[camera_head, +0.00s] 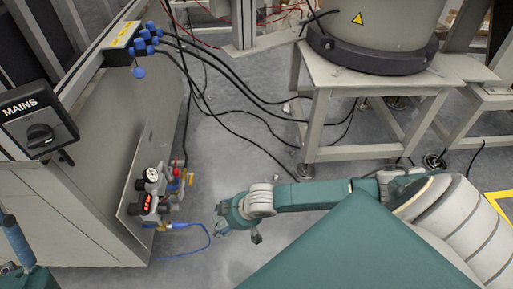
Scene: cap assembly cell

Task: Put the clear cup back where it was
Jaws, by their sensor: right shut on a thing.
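My right arm reaches in from the right, and its gripper (222,220) is at the lower middle, low over the grey floor. It is small and seen from above. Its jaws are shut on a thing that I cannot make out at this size. I cannot pick out the clear cup for certain anywhere in this view. My left gripper is not in view.
A grey cabinet (105,190) stands at the left with a MAINS switch (38,122), blue knobs and a gauge block (155,195) with a blue hose (190,228). A large drum (375,25) sits on a pale stand (315,110) at the back. Black cables cross the floor.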

